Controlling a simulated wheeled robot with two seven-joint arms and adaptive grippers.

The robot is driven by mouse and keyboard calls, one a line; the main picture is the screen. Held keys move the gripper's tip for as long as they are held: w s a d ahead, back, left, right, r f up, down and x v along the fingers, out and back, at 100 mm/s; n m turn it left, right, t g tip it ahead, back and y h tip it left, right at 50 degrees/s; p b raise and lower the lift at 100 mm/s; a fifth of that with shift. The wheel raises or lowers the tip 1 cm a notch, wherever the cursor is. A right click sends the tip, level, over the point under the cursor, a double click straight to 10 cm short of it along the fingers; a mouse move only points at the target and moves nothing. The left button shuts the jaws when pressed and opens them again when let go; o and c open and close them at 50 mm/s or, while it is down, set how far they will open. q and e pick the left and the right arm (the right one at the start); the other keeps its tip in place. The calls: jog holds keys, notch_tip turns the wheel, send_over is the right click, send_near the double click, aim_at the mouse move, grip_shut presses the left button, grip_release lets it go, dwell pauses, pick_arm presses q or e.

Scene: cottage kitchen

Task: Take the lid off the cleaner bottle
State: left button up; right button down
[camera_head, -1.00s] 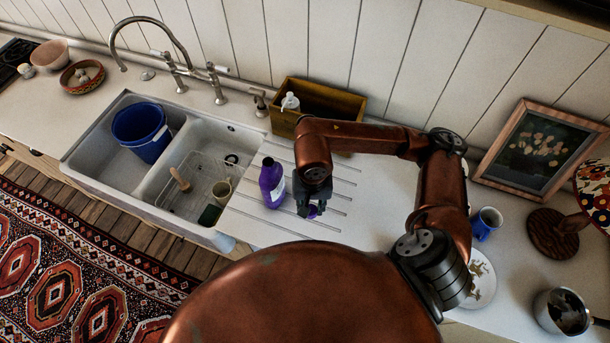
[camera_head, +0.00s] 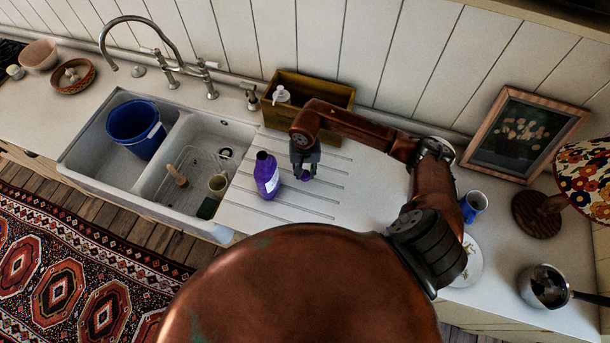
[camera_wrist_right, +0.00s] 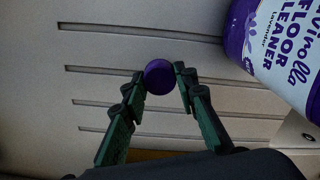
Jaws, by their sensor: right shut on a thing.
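The cleaner bottle (camera_head: 267,178), purple with a white label, stands upright on the ridged drainboard right of the sink. In the right wrist view its labelled side (camera_wrist_right: 285,45) shows at the upper right, and its top is out of frame. My right gripper (camera_head: 304,174) is just right of the bottle, apart from it. It is shut on a small round purple lid (camera_wrist_right: 159,77), held between the fingertips over the drainboard. The lid also shows in the head view, below the fingers. My left gripper is not in view.
A double sink (camera_head: 168,190) with a blue bucket (camera_head: 135,125) lies to the left. A wooden box (camera_head: 335,97) stands behind my gripper by the wall. A blue mug (camera_head: 474,203), a plate (camera_head: 465,268) and a saucepan (camera_head: 545,287) are to the right. The drainboard's front is clear.

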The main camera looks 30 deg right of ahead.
aim_at(305, 174)
notch_tip(305, 174, down, 2)
jog(key=shift+s+a+f+p, duration=0.1)
jog(key=shift+p, duration=0.45)
jog(key=shift+f, duration=0.35)
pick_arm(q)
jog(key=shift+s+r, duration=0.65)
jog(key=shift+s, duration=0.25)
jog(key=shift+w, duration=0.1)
pick_arm(e)
jog(key=shift+f, duration=0.15)
jog(key=c, duration=1.5)
grip_release()
jog(key=shift+c, duration=0.2)
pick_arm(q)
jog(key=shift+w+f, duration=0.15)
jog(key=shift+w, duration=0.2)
